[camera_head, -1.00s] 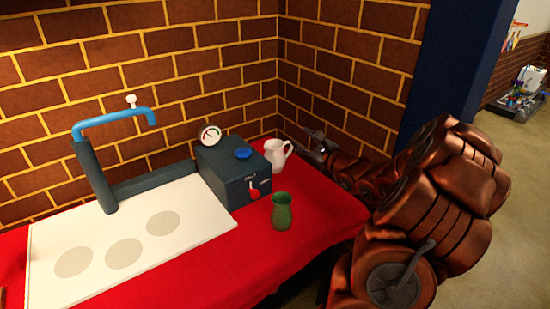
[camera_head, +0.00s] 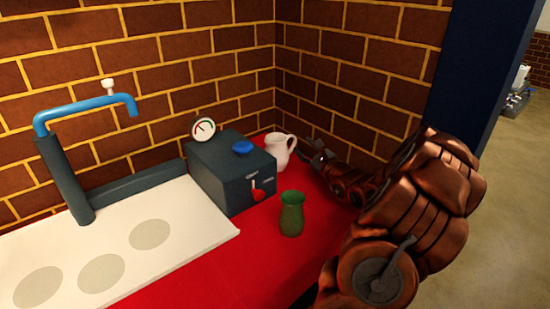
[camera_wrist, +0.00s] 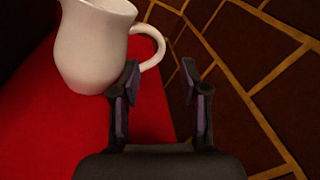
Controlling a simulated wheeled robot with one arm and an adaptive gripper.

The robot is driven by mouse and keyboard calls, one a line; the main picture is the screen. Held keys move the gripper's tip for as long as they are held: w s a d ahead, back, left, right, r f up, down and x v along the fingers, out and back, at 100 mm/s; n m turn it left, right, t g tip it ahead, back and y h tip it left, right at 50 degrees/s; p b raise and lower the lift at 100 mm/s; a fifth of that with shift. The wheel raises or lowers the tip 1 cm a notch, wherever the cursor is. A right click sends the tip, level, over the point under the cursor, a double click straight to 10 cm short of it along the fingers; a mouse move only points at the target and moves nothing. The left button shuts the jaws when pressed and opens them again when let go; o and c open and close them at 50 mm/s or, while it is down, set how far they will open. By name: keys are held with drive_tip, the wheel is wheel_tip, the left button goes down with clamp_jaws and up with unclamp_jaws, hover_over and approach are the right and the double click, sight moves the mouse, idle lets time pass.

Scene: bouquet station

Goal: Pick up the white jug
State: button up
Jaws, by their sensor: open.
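The white jug (camera_head: 278,151) stands upright on the red tabletop beside the grey box, close to the brick wall. Its handle points right, toward my gripper (camera_head: 312,157). In the wrist view the jug (camera_wrist: 92,47) is at the upper left, and its handle reaches toward the gap between my fingers. My gripper (camera_wrist: 158,85) is open and empty there. The left finger looks close beside the handle's lower part; I cannot tell whether they touch. The jug's left side is partly hidden by the box in the head view.
A grey box (camera_head: 225,175) with a gauge, blue knob and red lever stands left of the jug. A green vase (camera_head: 291,214) stands in front. A white board (camera_head: 190,225) and blue pipe (camera_head: 85,105) are further left. The brick wall (camera_head: 345,110) is close behind my gripper.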

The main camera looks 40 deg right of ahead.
sight(295, 140)
drive_tip(key=shift+x, duration=3.55)
clamp_jaws()
